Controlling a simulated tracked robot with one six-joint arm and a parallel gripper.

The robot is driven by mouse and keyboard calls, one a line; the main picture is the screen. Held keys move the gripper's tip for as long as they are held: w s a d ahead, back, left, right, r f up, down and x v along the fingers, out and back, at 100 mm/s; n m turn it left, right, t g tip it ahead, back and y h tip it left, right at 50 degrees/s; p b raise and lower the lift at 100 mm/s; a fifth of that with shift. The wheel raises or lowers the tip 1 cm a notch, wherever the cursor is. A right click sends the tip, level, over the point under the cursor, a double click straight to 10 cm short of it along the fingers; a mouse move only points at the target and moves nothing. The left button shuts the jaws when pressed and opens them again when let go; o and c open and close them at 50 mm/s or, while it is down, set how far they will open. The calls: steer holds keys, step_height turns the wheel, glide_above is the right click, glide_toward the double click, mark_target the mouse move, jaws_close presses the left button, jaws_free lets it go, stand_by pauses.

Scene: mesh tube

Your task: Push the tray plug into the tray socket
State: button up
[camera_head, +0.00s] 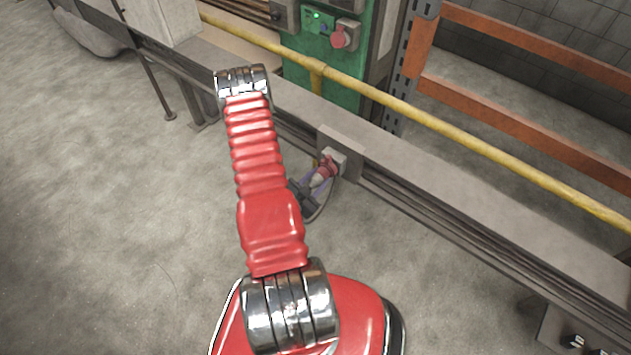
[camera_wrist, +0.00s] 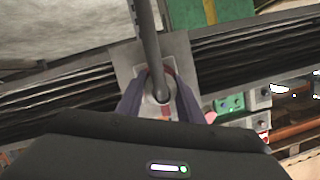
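The tray socket (camera_head: 330,164) is a red fitting on a grey plate on the side of the cable tray. The tray plug (camera_head: 318,180) is pale grey with a dark cable and lies at the socket's mouth, in line with it. My gripper (camera_head: 308,188) is partly behind my red arm, with its fingers at the plug. In the wrist view, the two dark fingers of my gripper (camera_wrist: 161,82) are shut on either side of the plug (camera_wrist: 160,95). A little red of the socket shows behind the plug. How deep the plug sits in the socket is hidden.
The grey cable tray (camera_head: 480,225) runs diagonally across, with a yellow pipe (camera_head: 400,105) above it. A green cabinet (camera_head: 345,60) with a red button stands behind. Orange rails (camera_head: 520,45) are at the upper right. The concrete floor (camera_head: 110,200) at the left is clear.

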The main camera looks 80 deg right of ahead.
steer(key=o, duration=0.5)
steer(key=shift+a, duration=0.15)
steer(key=v, duration=1.3)
steer(key=shift+a+r, duration=0.1)
steer(key=shift+a, duration=0.1)
stand_by(0.8)
